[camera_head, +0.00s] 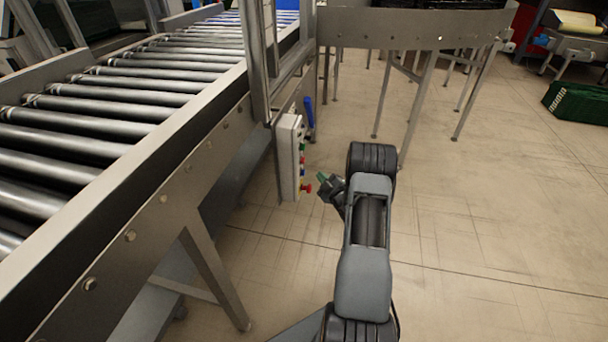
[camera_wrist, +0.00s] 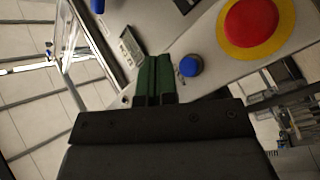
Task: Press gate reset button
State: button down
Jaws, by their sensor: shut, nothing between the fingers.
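A pale control box (camera_head: 288,157) is fixed to the side of the conveyor frame, with several coloured buttons on its right face. In the wrist view a round blue button (camera_wrist: 190,65) sits on the panel beside a large red mushroom button (camera_wrist: 250,22) with a yellow ring. The red button also shows low on the box in the head view (camera_head: 306,188). My gripper (camera_head: 322,178) is shut and empty, just right of the box. Its green fingertips (camera_wrist: 153,72) appear left of the blue button, apart from it in the picture. Contact with the panel cannot be told. Which button is the gate reset is not legible.
The roller conveyor (camera_head: 140,95) fills the left side, with a metal upright (camera_head: 252,60) above the box. A blue handle (camera_head: 309,112) sits beside the box. A curved conveyor section (camera_head: 410,28) stands behind on legs.

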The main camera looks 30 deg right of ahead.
jog(key=shift+s+d, duration=0.9)
dwell(0.3)
